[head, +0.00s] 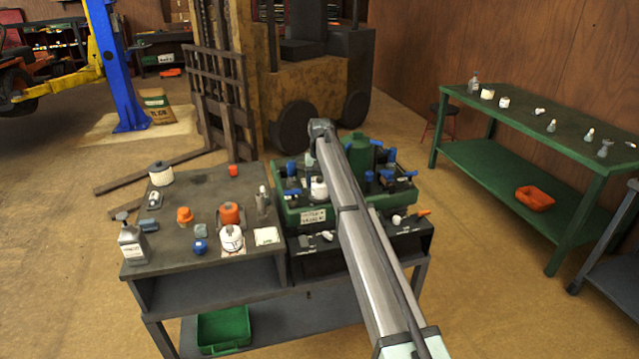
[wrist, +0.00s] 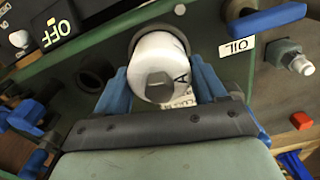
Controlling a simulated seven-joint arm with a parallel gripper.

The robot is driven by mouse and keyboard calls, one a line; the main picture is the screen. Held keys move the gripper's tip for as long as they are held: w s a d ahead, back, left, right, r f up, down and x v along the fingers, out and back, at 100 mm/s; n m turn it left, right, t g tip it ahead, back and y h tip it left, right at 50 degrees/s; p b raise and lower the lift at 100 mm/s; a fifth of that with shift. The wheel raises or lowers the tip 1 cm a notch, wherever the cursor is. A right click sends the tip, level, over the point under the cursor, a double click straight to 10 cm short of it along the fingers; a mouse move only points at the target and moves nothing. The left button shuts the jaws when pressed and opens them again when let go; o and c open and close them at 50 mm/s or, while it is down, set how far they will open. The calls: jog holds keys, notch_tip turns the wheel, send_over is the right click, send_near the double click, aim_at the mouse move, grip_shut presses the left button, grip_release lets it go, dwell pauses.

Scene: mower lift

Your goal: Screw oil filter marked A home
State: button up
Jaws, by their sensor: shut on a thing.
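The oil filter marked A (wrist: 163,52) is a white cylinder with a dark hex end facing the wrist camera. Its far end sits at a dark round port (wrist: 135,42) on the green panel; how deep it sits is hidden. My gripper (wrist: 162,72) is shut on the filter, with a blue finger on each side. In the head view, the green unit (head: 290,213) stands on the dark bench, partly behind my arm. I cannot make out my gripper in that view. A white canister (head: 318,187) shows at the unit, but its mark is too small to read.
In the wrist view, an OIL label (wrist: 237,47), a blue handle (wrist: 268,19) and a metal fitting (wrist: 300,63) lie close on the right. An OFF plate (wrist: 60,30) is at upper left. A white-and-red canister (head: 231,240) and several small items crowd the bench's left side.

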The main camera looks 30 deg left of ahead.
jog(key=m, duration=0.3)
jog(key=shift+d+m, duration=0.1)
jog(key=shift+m, duration=1.5)
jog(key=shift+m, duration=1)
jog(key=m, duration=0.3)
jog(key=shift+d+m, duration=0.1)
jog(key=shift+m, duration=0.6)
